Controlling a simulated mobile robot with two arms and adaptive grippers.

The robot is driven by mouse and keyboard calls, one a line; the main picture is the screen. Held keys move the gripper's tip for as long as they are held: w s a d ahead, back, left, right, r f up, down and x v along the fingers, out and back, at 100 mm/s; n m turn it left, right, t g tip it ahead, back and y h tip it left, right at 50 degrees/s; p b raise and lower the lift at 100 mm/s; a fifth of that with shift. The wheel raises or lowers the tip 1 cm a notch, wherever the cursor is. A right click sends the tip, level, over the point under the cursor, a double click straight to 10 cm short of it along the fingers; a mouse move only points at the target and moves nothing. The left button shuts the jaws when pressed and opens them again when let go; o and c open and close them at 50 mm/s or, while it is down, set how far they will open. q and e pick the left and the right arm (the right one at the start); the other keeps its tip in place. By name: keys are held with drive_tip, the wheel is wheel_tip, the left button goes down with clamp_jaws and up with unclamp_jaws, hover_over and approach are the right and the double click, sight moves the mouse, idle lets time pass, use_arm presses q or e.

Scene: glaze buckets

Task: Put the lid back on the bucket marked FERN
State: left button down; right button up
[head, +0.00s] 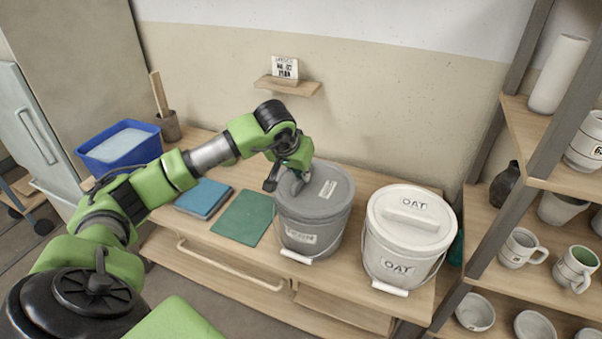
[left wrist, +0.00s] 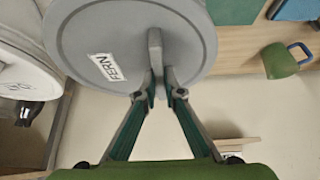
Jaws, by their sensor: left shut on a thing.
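The grey lid (head: 330,187), with a white label, is over the mouth of a grey bucket (head: 316,227) on the wooden bench. In the left wrist view the lid (left wrist: 95,30) reads FERN and has an upright grey handle (left wrist: 155,48). My left gripper (head: 284,180) is shut on this handle; its fingertips also show in the left wrist view (left wrist: 164,84). The lid looks about level and lined up with the bucket, but I cannot tell whether it rests on the rim. The bucket's front label is too blurred to read surely. My right gripper is not in view.
A white bucket (head: 398,250) marked OAT, with its own lid (head: 408,228) on, stands close to the right. A green mat (head: 243,217), a blue book (head: 203,198) and a blue tub (head: 105,157) lie left. Shelves with pottery (head: 540,180) stand at the right.

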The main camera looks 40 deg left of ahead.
use_arm(q)
drive_tip(key=shift+f, duration=0.1)
idle(0.6)
drive_tip(key=c, duration=1.6)
unclamp_jaws()
drive_tip(key=shift+r+p, duration=2.2)
drive_tip(key=shift+r, duration=1.35)
clamp_jaws()
